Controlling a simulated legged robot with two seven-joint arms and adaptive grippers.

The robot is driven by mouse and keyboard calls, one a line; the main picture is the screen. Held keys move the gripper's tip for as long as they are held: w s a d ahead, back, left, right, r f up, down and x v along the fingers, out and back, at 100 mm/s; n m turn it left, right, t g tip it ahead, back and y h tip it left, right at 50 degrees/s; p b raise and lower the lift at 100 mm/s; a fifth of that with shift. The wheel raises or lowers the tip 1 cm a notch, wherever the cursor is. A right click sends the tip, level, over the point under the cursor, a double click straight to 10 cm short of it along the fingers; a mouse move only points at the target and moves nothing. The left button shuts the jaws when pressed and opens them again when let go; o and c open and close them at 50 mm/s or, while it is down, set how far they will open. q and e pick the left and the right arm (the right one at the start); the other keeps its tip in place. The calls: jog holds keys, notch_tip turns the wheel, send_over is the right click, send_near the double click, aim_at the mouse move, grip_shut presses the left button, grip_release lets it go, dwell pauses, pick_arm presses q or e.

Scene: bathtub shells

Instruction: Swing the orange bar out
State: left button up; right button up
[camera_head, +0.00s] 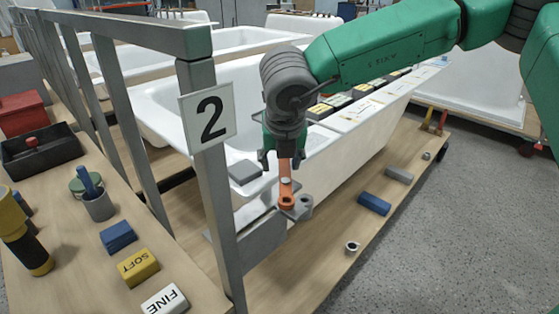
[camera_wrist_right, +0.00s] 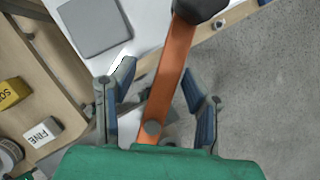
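The orange bar (camera_head: 286,187) hangs below my right gripper in the head view, beside the post with the number 2 sign (camera_head: 208,117). Its lower end meets a grey bracket (camera_head: 262,238) at a round orange joint. My right gripper (camera_head: 284,158) points down over the bar's upper part. In the right wrist view the bar (camera_wrist_right: 170,75) runs between the two fingers of the gripper (camera_wrist_right: 158,70). The fingers are spread, with a visible gap on each side of the bar. My left gripper is not in view.
A white bathtub shell (camera_head: 345,155) stands behind the bar, with a grey block (camera_head: 244,172) on its rim. A grey metal rail (camera_head: 125,34) stands left of it. A blue block (camera_head: 374,203) and small parts lie on the wooden ledge. Grey floor is clear at right.

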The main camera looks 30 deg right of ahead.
aim_at(286, 179)
jog(key=shift+d, duration=0.35)
jog(key=v, duration=1.1)
jog(key=shift+r, duration=0.4)
